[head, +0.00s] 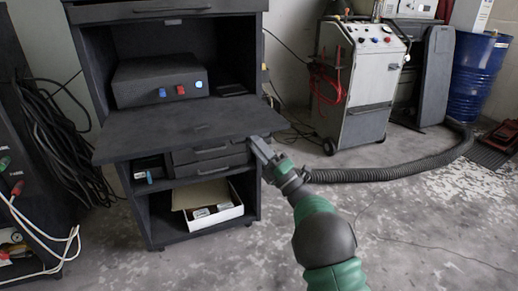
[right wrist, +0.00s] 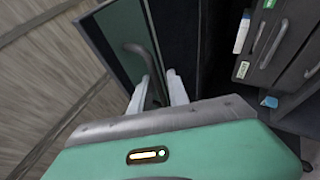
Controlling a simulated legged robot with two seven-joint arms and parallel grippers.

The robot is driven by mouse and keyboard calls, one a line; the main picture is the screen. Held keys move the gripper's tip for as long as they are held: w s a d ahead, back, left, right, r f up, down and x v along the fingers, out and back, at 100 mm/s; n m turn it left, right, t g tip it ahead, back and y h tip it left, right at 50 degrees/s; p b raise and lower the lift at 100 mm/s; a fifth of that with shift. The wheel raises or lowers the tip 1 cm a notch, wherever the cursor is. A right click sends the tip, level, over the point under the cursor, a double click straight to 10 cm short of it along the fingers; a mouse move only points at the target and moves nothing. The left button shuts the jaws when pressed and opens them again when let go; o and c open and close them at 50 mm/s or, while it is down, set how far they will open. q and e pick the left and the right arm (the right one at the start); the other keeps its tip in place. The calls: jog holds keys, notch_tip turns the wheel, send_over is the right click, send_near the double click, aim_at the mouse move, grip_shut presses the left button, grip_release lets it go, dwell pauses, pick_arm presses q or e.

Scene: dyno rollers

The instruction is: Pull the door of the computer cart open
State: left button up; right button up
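The dark computer cart (head: 132,208) stands at the left of centre in the head view, with a shelf board (head: 185,130) jutting out, drawers below it and an open bottom compartment. My right gripper (head: 258,148) is at the cart's right front edge, just under the board's corner. In the right wrist view, its two pale fingers (right wrist: 160,90) stand apart. A dark curved handle (right wrist: 143,62) on a greenish panel (right wrist: 112,30) runs down between them. I cannot tell whether they touch it, or whether this panel is the door. My left gripper is not in view.
An open box (head: 208,207) lies in the bottom compartment. A grey wheeled machine (head: 355,95) stands at the back right, and its black hose (head: 400,172) crosses the floor behind my right arm. Cables and a dark unit are at the left. The front right floor is clear.

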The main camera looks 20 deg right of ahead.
jog(key=v, duration=1.7)
jog(key=shift+p, duration=0.3)
jog(key=shift+w, duration=0.1)
